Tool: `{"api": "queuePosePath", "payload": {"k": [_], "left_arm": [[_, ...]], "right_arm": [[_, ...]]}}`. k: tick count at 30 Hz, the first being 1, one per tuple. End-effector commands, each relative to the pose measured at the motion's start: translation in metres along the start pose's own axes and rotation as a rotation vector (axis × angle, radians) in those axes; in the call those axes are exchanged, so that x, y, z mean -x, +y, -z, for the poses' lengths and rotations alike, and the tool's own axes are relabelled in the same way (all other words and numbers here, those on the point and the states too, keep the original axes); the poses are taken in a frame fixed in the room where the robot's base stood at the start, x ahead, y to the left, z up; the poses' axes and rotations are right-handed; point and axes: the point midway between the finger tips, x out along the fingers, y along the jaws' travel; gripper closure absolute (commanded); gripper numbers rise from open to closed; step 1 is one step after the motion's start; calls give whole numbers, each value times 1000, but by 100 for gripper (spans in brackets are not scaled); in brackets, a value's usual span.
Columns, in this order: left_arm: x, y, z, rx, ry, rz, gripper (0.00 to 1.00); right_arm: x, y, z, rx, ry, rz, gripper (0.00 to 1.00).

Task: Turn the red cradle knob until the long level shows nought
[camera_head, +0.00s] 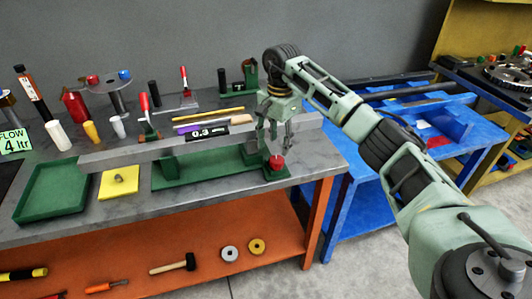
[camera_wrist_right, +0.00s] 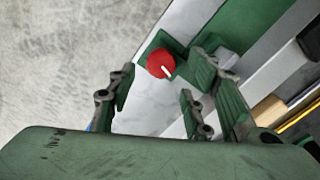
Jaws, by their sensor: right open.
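The red cradle knob (camera_head: 276,162) sits at the right end of the green cradle (camera_head: 205,172). It also shows in the right wrist view (camera_wrist_right: 160,64), with a white mark pointing to its lower right. My right gripper (camera_head: 275,141) is open just above the knob, its fingers pointing down. In the right wrist view its fingers (camera_wrist_right: 163,84) are spread and empty, with the knob beyond them, apart from the tips. The long level, with a black display (camera_head: 208,132) reading 0.3, rests along the grey beam (camera_head: 120,152) on the cradle. My left gripper is out of view.
Clamps with red handles (camera_head: 145,102), cups and bottles stand behind the beam. A blue bench (camera_head: 345,205) adjoins at the right. The grey tabletop edge is close to the knob.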

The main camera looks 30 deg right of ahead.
Motion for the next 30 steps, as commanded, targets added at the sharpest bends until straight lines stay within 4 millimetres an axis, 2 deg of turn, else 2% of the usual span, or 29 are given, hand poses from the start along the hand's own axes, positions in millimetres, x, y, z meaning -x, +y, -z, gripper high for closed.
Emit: {"api": "queuePosePath", "payload": {"k": [3, 7, 10, 15, 18, 22, 28, 30], "left_arm": [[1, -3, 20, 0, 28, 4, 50], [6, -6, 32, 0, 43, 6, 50], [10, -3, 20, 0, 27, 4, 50], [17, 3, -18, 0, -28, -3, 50], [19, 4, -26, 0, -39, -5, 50], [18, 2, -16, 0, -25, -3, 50], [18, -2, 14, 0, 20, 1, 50], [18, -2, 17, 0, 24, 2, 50]], "right_arm": [[1, 5, 8, 12, 31, -17, 54], [-16, 6, 7, 12, 28, -19, 54], [-33, 5, 7, 11, 26, -18, 54], [-58, 5, 8, 10, 26, -15, 54], [-66, 5, 8, 11, 25, -13, 54], [-72, 5, 8, 10, 26, -12, 54], [-72, 5, 8, 10, 27, -12, 54], [-72, 5, 8, 10, 26, -12, 59]]}}
